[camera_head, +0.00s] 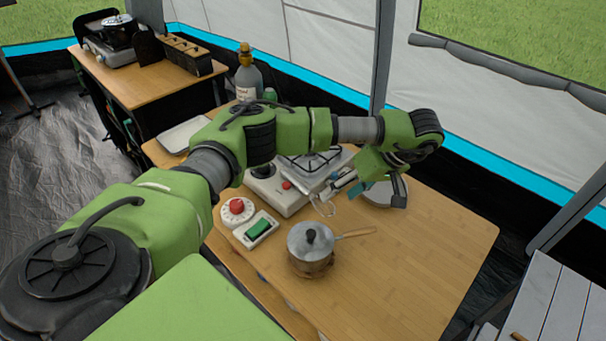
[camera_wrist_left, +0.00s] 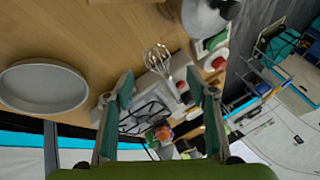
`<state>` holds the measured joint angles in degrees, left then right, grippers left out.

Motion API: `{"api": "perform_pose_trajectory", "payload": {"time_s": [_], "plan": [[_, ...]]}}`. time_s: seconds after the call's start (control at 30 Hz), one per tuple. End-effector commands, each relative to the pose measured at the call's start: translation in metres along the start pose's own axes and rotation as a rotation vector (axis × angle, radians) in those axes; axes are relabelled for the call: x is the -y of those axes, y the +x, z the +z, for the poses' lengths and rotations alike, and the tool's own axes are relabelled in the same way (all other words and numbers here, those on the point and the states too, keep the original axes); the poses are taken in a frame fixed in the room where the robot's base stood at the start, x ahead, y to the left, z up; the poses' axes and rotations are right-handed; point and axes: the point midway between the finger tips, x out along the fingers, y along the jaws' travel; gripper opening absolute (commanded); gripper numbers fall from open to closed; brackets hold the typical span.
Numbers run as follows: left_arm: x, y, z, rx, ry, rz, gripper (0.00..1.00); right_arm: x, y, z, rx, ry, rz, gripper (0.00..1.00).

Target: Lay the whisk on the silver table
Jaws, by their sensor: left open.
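The whisk (camera_head: 324,206) shows its wire loops in the head view, beside the gas stove on the wooden table. Its handle end is hard to make out near my gripper. In the left wrist view the whisk (camera_wrist_left: 158,58) appears between and beyond the fingers, apart from them. My left gripper (camera_head: 368,187) is over the wooden table, above the grey round dish. Its fingers (camera_wrist_left: 160,84) are spread, with nothing held between them. A pale grey slatted table (camera_head: 550,297), likely the silver table, stands at the lower right of the head view. My right gripper is out of view.
The wooden table (camera_head: 430,265) also holds a lidded pot (camera_head: 310,246), a gas stove (camera_head: 318,163), a grey round dish (camera_wrist_left: 42,87), a red-knobbed timer (camera_head: 236,211) and a green-topped box (camera_head: 259,231). Its right front area is clear.

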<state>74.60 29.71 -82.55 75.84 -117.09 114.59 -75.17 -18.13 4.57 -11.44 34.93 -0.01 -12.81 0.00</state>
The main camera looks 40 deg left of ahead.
Motion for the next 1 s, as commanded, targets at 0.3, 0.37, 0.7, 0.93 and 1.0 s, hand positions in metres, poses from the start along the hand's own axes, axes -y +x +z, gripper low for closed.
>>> {"api": "perform_pose_trajectory", "payload": {"time_s": [0.3, 0.37, 0.7, 0.93, 1.0], "plan": [[0.001, 0.025, 0.001, 0.001, 0.002, -0.002, 0.52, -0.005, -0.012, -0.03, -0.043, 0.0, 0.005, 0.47], [0.0, 0.034, 0.003, 0.003, 0.002, -0.003, 0.52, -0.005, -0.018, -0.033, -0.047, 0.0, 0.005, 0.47], [-0.003, 0.064, 0.004, 0.0, 0.001, 0.002, 0.52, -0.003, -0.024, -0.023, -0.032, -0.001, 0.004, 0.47], [-0.003, 0.064, 0.004, 0.0, 0.001, 0.002, 0.28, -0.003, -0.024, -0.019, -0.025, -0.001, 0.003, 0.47], [-0.003, 0.064, 0.004, 0.0, 0.001, 0.002, 0.1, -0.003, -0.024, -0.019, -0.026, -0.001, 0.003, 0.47]]}}
